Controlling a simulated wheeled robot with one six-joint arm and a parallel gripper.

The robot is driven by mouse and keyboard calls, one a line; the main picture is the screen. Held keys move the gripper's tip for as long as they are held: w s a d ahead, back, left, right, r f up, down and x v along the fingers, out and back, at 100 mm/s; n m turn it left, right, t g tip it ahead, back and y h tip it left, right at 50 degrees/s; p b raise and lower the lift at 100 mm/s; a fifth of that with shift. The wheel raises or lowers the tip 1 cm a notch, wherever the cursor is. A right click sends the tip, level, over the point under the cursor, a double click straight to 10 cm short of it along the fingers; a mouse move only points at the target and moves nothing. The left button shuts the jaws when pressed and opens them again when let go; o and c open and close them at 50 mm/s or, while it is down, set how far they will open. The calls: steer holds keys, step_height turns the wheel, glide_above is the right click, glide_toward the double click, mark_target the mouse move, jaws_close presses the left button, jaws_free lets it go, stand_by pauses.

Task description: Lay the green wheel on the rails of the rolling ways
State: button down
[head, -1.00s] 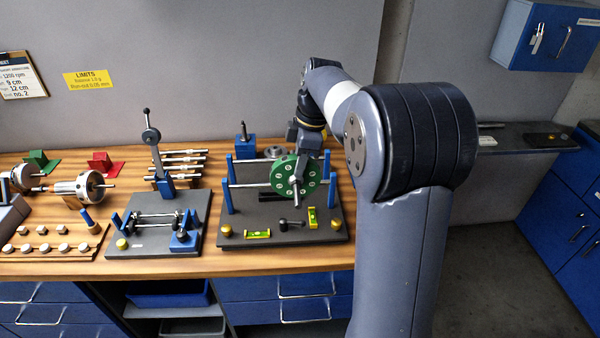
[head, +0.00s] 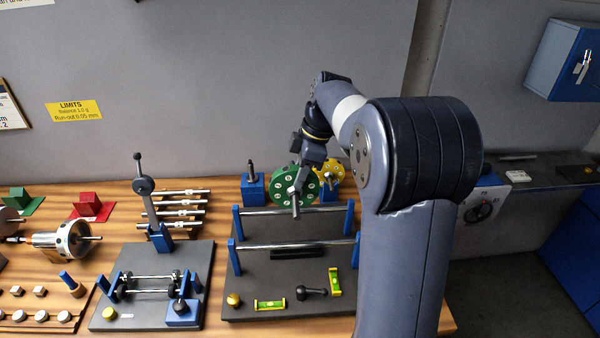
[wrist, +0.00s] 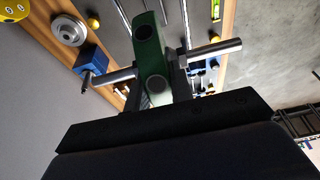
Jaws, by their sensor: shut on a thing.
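The green wheel (head: 283,181), with pale numbered spots round its face, is upright on a steel shaft in my gripper (head: 303,180). In the wrist view the green wheel (wrist: 148,50) shows edge-on at the jaws, its shaft (wrist: 218,49) sticking out on both sides. The rolling ways have a dark base (head: 245,277), blue posts, a rear rail (head: 260,212) and a front rail (head: 290,243). In the head view the wheel appears above and behind the rear rail, apart from it. Both rails look bare. The arm hides the base's right end.
A yellow wheel (head: 331,168) and a blue block (head: 252,188) stand behind the ways. Two green-yellow levels (head: 270,304) and a dark handled piece (head: 312,291) lie on the base's front. A smaller blue-and-black fixture (head: 150,292) stands to the left.

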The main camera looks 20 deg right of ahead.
mark_target(304, 204)
steer(key=shift+f+b, duration=4.1)
steer(key=shift+f, duration=1.4)
steer(key=shift+f+b, duration=0.55)
steer(key=shift+f, duration=0.2)
steer(key=c, duration=1.2)
jaws_free()
steer(key=shift+s+f, duration=0.1)
steer(key=shift+c, duration=0.3)
step_height(304, 204, up, 9)
steer(key=p, duration=0.7)
